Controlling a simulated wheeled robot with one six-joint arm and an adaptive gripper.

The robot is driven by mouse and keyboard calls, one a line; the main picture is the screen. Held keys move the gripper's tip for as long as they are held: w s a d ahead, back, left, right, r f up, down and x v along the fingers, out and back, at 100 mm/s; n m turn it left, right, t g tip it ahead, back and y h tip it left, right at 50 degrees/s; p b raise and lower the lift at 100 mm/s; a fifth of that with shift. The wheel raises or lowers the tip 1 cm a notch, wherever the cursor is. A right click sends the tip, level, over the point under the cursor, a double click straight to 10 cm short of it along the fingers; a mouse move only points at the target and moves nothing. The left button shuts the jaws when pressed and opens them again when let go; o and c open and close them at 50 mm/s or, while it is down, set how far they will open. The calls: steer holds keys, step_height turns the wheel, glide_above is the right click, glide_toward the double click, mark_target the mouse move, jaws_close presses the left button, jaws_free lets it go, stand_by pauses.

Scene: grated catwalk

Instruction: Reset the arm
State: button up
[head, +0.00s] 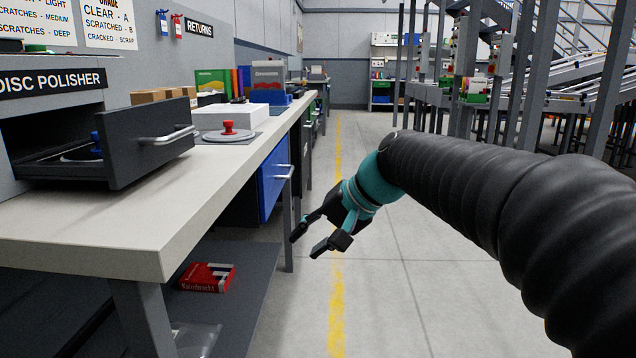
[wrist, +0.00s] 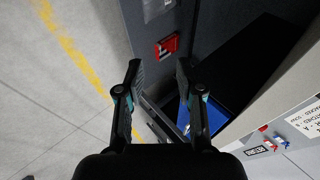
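My arm stretches in from the right side of the head view, black and ribbed with a teal wrist. My gripper (head: 315,243) hangs over the aisle beside the workbench (head: 75,237), pointing down and left. Its two fingers are apart with nothing between them. In the wrist view my gripper (wrist: 158,75) also shows open, with the bench side and a blue panel (wrist: 184,115) beyond the fingers. I see no contact between the gripper and the bench.
An open dark drawer (head: 150,145) of the disc polisher sits above the bench top. A red box (head: 207,277) lies on the lower shelf. A blue drawer front (head: 273,180) faces the aisle. Metal racks (head: 480,75) stand at right. The floor along the yellow line (head: 337,290) is clear.

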steer(key=s+d+f+n+t+h+p, duration=0.1)
steer(key=s+d+f+h+p, duration=0.2)
steer(key=s+d, duration=0.5)
steer(key=s+d+f+t+h+p, duration=0.1)
steer(key=s+d+f+h+p, duration=0.2)
steer(key=s+d, duration=0.6)
steer(key=s+h+p, duration=0.1)
steer(key=s, duration=0.4)
steer(key=shift+d+n+h, duration=0.15)
steer(key=shift+n+h, duration=0.15)
steer(key=shift+n, duration=0.1)
